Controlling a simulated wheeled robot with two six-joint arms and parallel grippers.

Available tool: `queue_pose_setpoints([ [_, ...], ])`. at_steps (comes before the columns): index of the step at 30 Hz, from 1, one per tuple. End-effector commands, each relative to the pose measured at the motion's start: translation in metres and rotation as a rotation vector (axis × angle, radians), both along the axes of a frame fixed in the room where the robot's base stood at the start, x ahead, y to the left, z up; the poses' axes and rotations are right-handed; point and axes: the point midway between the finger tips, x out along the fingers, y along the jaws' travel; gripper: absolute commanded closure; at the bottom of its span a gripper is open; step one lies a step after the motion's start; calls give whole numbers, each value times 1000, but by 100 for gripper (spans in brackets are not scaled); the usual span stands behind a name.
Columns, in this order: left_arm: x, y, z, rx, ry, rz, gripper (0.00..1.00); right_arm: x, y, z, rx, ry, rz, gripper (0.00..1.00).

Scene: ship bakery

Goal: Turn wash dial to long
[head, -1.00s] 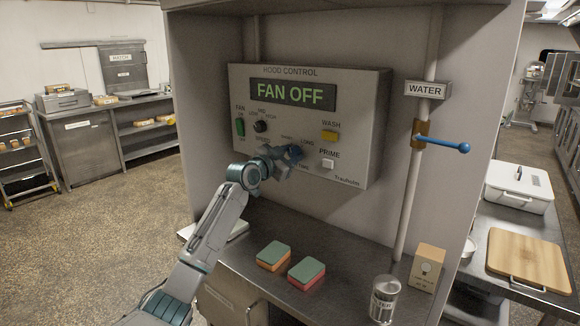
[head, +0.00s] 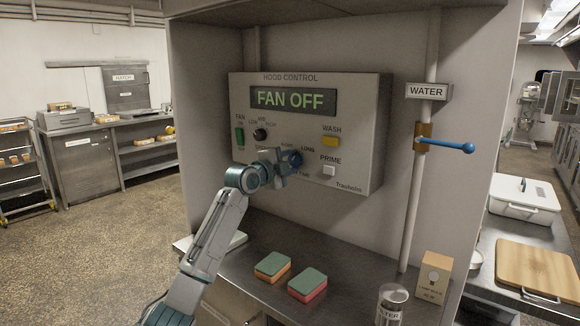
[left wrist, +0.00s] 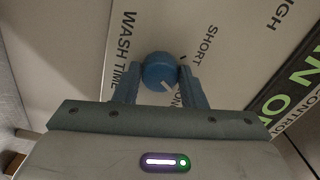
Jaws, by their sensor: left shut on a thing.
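The hood control panel (head: 350,110) is on the wall, its display reading FAN OFF. The blue round wash dial (left wrist: 159,68) sits between the two fingers of my left gripper (left wrist: 160,88) in the left wrist view. The fingers are shut on the dial from both sides. A white pointer line on the dial slants toward the gripper's palm. The SHORT label shows beside the dial; another label is partly hidden by a finger. In the head view, my left gripper (head: 291,161) is at the panel's lower middle, with the LONG label just above right. My right gripper is not in view.
A yellow WASH button (head: 331,141) and white PRIME button (head: 329,170) are right of the gripper. A blue-handled water valve (head: 450,146) is on the pipe. Two sponges (head: 308,284), a can (head: 391,304) and a box (head: 432,275) stand on the counter below.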

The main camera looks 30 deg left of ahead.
Motion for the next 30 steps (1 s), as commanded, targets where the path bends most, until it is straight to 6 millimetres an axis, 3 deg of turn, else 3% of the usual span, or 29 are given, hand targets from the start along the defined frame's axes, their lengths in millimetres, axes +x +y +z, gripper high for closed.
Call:
queue_pose_setpoints([
  [12, 0, 0, -2, 209, -14, -2, 86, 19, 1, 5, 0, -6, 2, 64],
  [30, 0, 0, -2, 246, -16, -2, 86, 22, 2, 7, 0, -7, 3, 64],
])
